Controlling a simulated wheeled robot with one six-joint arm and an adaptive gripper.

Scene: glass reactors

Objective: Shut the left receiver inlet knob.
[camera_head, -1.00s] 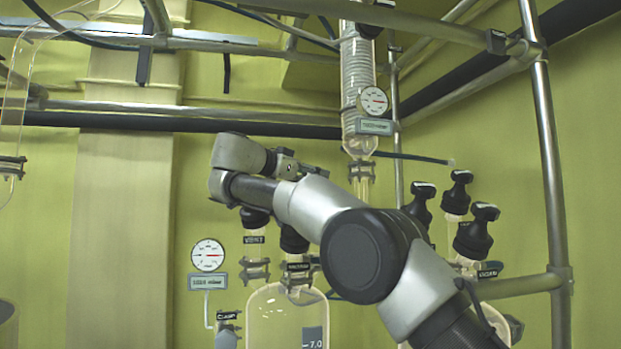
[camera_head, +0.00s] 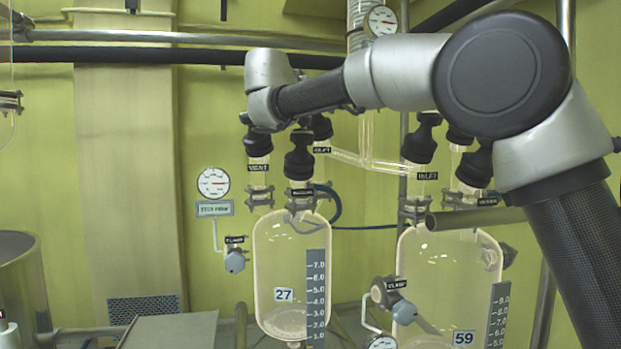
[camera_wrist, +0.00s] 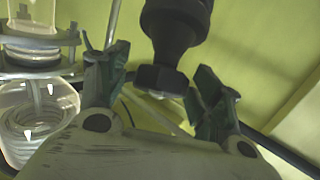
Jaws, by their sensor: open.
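The left receiver, a clear vessel (camera_head: 268,262) marked 27, has three black knobs on top. Its inlet knob (camera_head: 320,127), above an INLET label (camera_head: 321,150), is partly hidden behind my arm. The vent knob (camera_head: 258,142) stands to its left and the front knob (camera_head: 300,158) nearer the camera. My gripper (camera_wrist: 160,70) is open in the wrist view, with a black knob (camera_wrist: 172,30) just beyond and between its fingers. I cannot tell whether they touch, or which knob it is. In the head view the gripper is hidden behind my wrist.
A right receiver (camera_head: 445,270) marked 59 stands to the right, with its own black inlet knob (camera_head: 422,138). A dial gauge (camera_head: 213,182) hangs left of the left receiver. Metal rails (camera_head: 150,36) cross the back. A glass pipe (camera_head: 375,160) runs between the receivers.

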